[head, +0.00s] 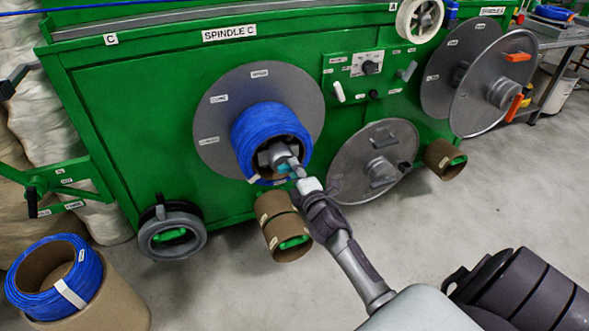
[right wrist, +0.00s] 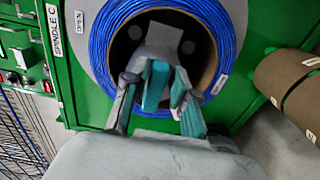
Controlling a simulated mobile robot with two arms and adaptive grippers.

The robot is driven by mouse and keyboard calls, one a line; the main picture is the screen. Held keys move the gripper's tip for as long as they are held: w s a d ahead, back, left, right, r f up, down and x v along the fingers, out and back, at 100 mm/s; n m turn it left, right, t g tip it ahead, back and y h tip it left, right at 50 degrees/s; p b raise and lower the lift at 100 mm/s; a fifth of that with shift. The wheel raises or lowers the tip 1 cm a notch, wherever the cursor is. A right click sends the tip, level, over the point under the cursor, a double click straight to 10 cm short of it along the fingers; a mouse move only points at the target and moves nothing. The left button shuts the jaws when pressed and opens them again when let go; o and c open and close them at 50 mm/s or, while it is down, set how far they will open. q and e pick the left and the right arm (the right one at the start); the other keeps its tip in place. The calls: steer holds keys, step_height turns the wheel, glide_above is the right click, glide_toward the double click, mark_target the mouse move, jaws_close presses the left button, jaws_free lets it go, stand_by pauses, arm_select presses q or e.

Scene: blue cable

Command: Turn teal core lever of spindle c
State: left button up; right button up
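Spindle C is a grey disc (head: 215,128) on the green machine with a blue cable coil (head: 257,126) around its core. The coil fills the upper part of the right wrist view (right wrist: 95,38). The teal core lever (right wrist: 155,85) shows in front of the grey core hub (right wrist: 170,35), partly hidden by my fingers; in the head view only a small teal patch shows. My right gripper (head: 291,170) is at the core opening. In the right wrist view its fingers (right wrist: 160,95) are spread on either side of the teal part; firm contact cannot be made out. My left gripper is not in view.
A control panel (head: 353,76) and a second grey disc (head: 350,175) are to the right. Another blue coil (head: 35,297) sits on a brown drum at lower left.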

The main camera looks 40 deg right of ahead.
steer(key=shift+o, duration=0.8)
steer(key=v, duration=1.2)
